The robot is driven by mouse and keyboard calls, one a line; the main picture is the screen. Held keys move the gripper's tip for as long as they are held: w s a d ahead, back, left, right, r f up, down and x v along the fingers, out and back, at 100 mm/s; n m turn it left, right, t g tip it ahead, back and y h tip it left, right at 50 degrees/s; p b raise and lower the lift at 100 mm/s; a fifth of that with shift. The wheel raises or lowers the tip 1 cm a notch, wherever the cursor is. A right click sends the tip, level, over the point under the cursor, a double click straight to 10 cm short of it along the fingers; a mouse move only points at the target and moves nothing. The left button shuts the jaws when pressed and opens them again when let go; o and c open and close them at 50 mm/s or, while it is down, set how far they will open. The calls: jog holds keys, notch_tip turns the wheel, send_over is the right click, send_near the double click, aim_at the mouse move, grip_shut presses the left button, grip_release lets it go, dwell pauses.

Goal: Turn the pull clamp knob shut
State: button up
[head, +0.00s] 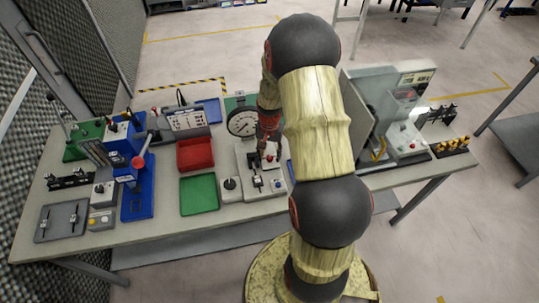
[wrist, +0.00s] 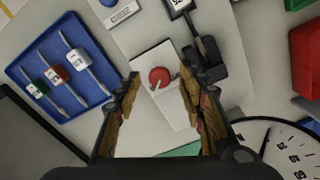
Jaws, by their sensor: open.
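A round red knob (wrist: 160,77) with a pale pointer mark sits on a white plate in the wrist view. No readable label shows whether it is the pull clamp knob. It also shows in the head view (head: 271,157) on a pale grey fixture (head: 251,207), just below my gripper. My gripper (wrist: 161,86) is open and points down. Its two fingers stand on either side of the knob in the picture, with a clear gap on both sides. Nothing is held. In the head view my gripper (head: 268,134) is partly hidden by my arm.
A dial gauge (head: 242,122) stands close behind and left of the knob. A black clamp body (wrist: 205,62) lies beside the right finger. A blue tray (wrist: 62,62) with small labelled parts is on the left. Red (head: 195,153) and green (head: 199,193) trays stand left of the fixture.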

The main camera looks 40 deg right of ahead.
aim_at(270, 158)
notch_tip(270, 158, up, 12)
jog(key=shift+f, duration=0.2)
dwell(0.7)
jog(key=s+a+r+n+t+b, duration=0.2)
jog(key=s+a+r+n+b, duration=0.1)
jog(key=a, duration=0.6)
jog(key=s+a+r+n+t+b, duration=0.1)
jog(key=s+a+r+n+b, duration=0.2)
jog(key=s+a+r, duration=0.3)
jog(key=s+a+r+n+t+b, duration=0.2)
jog(key=s+a+r+n, duration=0.3)
jog(key=a, duration=0.7)
jog(key=shift+s+n+t+b, duration=0.15)
jog(key=shift+n+t+b, duration=0.15)
jog(key=shift+b, duration=0.35)
jog(key=shift+d, duration=0.1)
